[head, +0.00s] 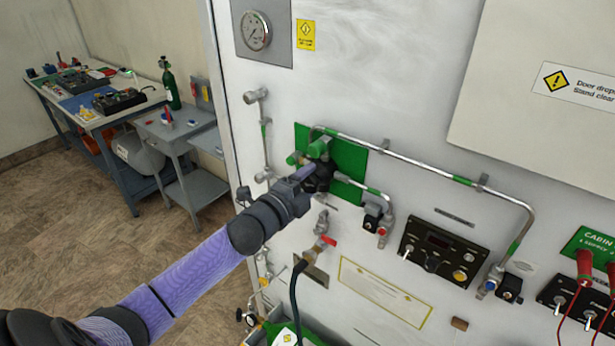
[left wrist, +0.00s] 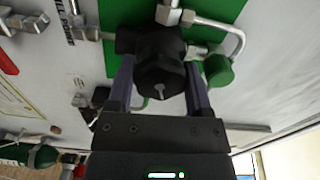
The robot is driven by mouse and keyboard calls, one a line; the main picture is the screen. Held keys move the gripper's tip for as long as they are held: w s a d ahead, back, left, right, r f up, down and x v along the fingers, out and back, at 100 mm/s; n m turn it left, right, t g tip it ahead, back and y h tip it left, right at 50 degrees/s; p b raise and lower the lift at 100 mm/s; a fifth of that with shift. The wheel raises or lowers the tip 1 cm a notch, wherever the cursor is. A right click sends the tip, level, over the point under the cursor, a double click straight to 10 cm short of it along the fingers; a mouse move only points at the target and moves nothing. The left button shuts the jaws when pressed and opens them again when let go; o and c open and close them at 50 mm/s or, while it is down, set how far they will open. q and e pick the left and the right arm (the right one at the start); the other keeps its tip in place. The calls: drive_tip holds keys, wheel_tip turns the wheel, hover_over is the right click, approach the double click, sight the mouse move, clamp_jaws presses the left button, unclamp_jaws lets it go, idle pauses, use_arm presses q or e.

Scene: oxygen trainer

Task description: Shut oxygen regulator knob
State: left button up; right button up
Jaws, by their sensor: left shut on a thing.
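The black regulator knob (left wrist: 160,75) sits in front of a green backing plate (head: 346,158) on the white wall panel. My left gripper (left wrist: 160,88) has one finger on each side of the knob and is shut on it. In the head view my left gripper (head: 308,176) reaches the knob from the lower left and hides part of it. A green cylindrical fitting (head: 318,148) sits just above the knob; a green fitting also shows in the left wrist view (left wrist: 218,70). My right gripper is not in view.
A metal pipe (head: 420,162) runs right from the regulator. Below are a red-handled valve (head: 327,240), a black hose (head: 295,290) and a black control box (head: 438,250). A pressure gauge (head: 256,31) is above. A grey cart (head: 176,125) stands at left, with open floor before it.

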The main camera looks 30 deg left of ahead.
use_arm(q)
drive_tip(key=n+p, duration=0.1)
drive_tip(key=n, duration=0.2)
drive_tip(key=shift+n, duration=0.4)
drive_tip(key=n+p, duration=0.1)
drive_tip(key=n, duration=0.2)
drive_tip(key=shift+n+p, duration=0.3)
drive_tip(key=shift+p, duration=0.05)
drive_tip(key=n+p, duration=0.1)
drive_tip(key=n, duration=0.2)
drive_tip(key=shift+d+f, duration=0.1)
drive_tip(key=shift+n+p, duration=0.3)
drive_tip(key=shift+n, duration=1.4)
drive_tip(key=shift+f+n, duration=0.1)
drive_tip(key=shift+n, duration=0.2)
drive_tip(key=o, duration=1.3)
drive_tip(key=s, duration=1)
drive_tip(key=shift+a, duration=0.4)
